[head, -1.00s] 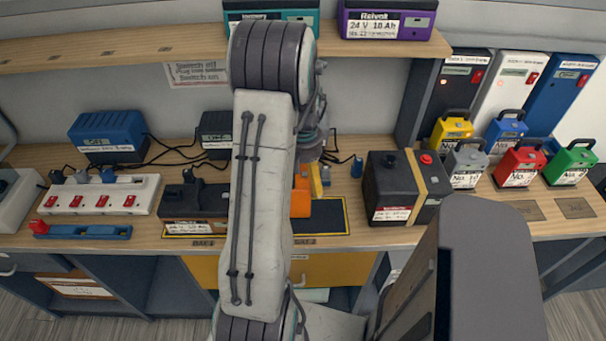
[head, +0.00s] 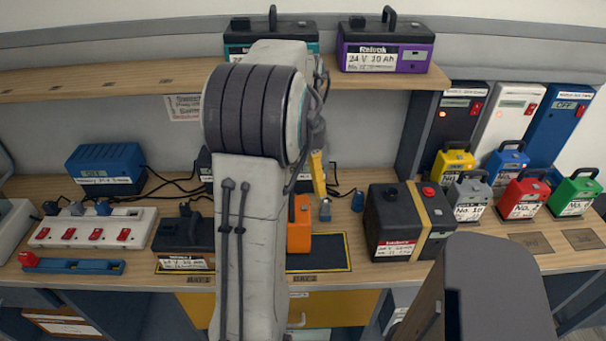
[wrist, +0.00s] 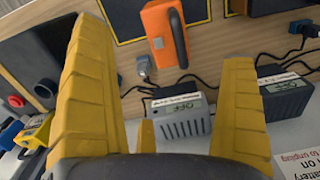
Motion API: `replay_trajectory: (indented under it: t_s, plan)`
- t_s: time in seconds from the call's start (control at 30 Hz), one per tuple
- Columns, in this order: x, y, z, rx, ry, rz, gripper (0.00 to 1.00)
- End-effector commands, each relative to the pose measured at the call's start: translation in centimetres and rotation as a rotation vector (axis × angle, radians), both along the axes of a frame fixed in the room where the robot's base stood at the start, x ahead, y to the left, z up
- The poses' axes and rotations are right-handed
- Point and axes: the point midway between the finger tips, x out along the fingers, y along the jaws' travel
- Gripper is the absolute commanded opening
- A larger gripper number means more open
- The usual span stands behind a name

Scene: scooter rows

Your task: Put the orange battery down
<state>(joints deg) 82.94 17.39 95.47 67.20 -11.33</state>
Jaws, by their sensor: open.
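The orange battery (head: 299,237) stands on the bench at the black, yellow-edged mat (head: 334,262) marked BAY 2, partly hidden behind my arm. In the wrist view the orange battery (wrist: 155,42) shows its dark handle, near the top of the picture, beyond my fingers. My gripper (head: 318,172) shows in the head view as a yellow finger above and behind the battery. In the wrist view my gripper (wrist: 163,75) has its yellow fingers wide apart, with nothing held between them. A gap to the battery seems to show, but its size is hard to tell.
A dark battery (head: 184,237) stands in the bay to the left. A large black battery with a yellow strap (head: 403,225) stands to the right. A grey plug (wrist: 152,68) and chargers (wrist: 180,112) lie near the battery. A shelf (head: 130,83) runs above the bench.

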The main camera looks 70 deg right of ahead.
Motion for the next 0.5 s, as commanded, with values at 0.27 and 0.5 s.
replay_trajectory:
  t_s: [0.27, 0.5]
  plan:
    - [0.0, 0.0, 1.2, 0.000, 0.000, 0.000, 1.00]
    - [3.1, 1.8, 1.9, -0.018, -0.003, 0.078, 1.00]
